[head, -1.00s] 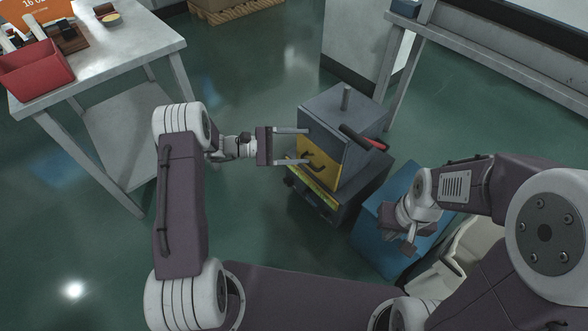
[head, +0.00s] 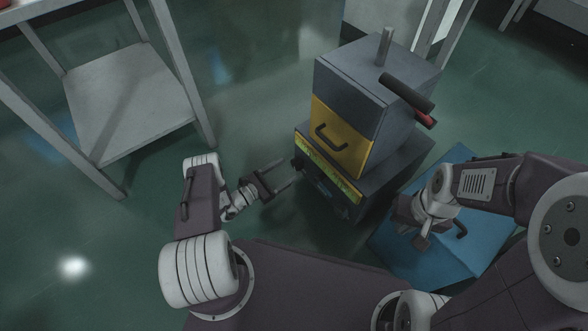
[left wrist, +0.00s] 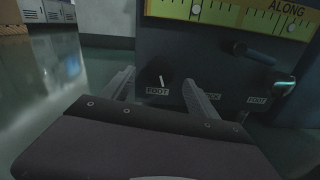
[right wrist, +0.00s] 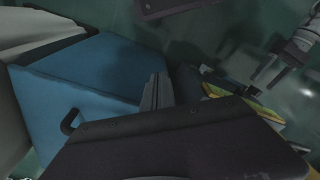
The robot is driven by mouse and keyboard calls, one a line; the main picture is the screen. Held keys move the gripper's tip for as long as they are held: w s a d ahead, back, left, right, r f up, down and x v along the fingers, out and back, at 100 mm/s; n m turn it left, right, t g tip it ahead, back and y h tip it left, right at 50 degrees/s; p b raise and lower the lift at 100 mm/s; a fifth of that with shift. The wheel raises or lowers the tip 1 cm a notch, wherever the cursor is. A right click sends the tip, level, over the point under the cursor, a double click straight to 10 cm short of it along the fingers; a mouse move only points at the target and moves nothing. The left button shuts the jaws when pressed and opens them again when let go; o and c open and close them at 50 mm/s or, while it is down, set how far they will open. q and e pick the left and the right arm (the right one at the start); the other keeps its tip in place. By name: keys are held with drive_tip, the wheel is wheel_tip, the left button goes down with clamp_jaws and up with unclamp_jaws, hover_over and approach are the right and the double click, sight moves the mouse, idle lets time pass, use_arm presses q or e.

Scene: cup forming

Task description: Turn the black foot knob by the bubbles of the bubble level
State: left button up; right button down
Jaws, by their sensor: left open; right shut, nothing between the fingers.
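The bubble level is a yellow-green scale strip on the machine's lower front (head: 328,166); it also shows at the top of the left wrist view (left wrist: 235,14) with pale bubbles and the word ALONG. Below it, in the left wrist view, a black foot knob (left wrist: 161,76) with a white mark sits above a FOOT label. My left gripper (head: 287,174) is open, its fingers pointing at the machine front, one on each side of this knob in the wrist picture. Contact cannot be told. My right gripper (head: 421,243) is shut and empty over the blue box.
The machine has a grey upper block (head: 350,88), a yellow panel with a handle (head: 342,138) and a black-and-red lever (head: 408,95). Another FOOT label and a metal lever (left wrist: 284,88) lie to the right. A blue box (head: 470,215) stands right; a table shelf (head: 130,100) is left.

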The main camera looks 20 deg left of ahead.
sight(294, 166)
use_arm(q)
drive_tip(key=b+x, duration=0.1)
drive_tip(key=x, duration=0.3)
drive_tip(key=shift+f+b, duration=0.15)
drive_tip(key=shift+b, duration=0.25)
drive_tip(key=shift+w+d, duration=0.15)
drive_tip(key=shift+d, duration=0.05)
drive_tip(key=c, duration=1.4)
use_arm(e)
wheel_tip(294, 166, down, 3)
drive_tip(key=shift+r, duration=0.2)
use_arm(q)
drive_tip(key=n, duration=0.5)
drive_tip(key=shift+n, duration=0.4)
drive_tip(key=n, duration=0.5)
use_arm(e)
drive_tip(key=shift+f, duration=0.15)
use_arm(q)
drive_tip(key=shift+n, duration=0.3)
